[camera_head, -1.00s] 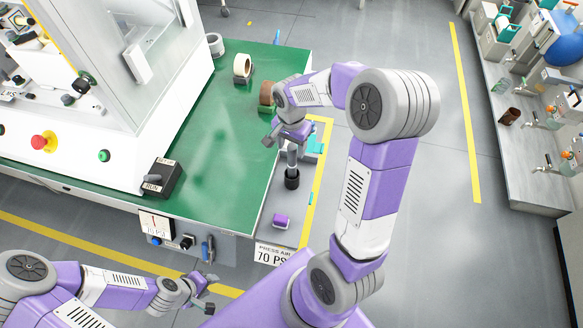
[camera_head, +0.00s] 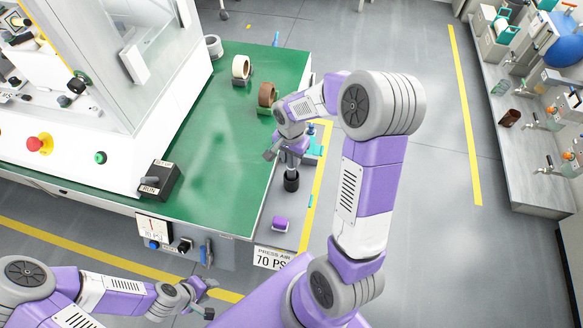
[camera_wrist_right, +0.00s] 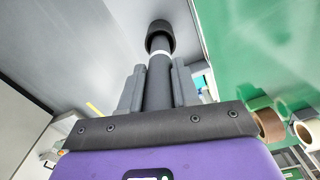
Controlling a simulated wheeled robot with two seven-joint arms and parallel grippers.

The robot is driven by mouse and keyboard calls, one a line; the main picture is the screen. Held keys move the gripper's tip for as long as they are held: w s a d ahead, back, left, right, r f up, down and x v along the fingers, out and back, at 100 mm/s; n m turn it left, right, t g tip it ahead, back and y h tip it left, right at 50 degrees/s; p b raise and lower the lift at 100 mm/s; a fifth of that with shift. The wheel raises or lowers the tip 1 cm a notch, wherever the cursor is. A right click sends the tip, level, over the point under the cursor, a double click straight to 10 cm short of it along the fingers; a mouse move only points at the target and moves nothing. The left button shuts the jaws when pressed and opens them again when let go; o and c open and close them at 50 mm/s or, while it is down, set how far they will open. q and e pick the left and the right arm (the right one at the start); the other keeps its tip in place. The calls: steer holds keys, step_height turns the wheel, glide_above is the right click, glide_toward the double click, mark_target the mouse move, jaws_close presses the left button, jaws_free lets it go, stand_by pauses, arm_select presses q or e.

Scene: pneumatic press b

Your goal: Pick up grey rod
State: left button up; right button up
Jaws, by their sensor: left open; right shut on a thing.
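My right gripper (camera_head: 290,147) points down over the grey side strip at the right edge of the green table. It is shut on the grey rod (camera_head: 292,163), which stands about upright below the fingers. In the right wrist view the rod (camera_wrist_right: 158,88) lies between the two fingers, with a white band and a wider black end piece (camera_wrist_right: 160,37) beyond them. I cannot tell whether the black end touches the strip or a holder. My left gripper (camera_head: 209,297) is open and empty, in front of the table at the lower left.
A small purple block (camera_head: 281,224) lies on the strip in front of the rod. Teal parts (camera_head: 315,150) sit just right of the gripper. Tape rolls (camera_head: 241,68) stand on the green table top (camera_head: 215,150), which is otherwise largely clear. A black switch box (camera_head: 160,182) is at its left.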

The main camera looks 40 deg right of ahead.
jaws_close()
steer(key=shift+r, duration=0.1)
step_height(320, 180, up, 10)
steer(key=p, duration=0.3)
steer(key=shift+r, duration=0.2)
step_height(320, 180, up, 10)
steer(key=p, duration=0.9)
steer(key=shift+r, duration=0.2)
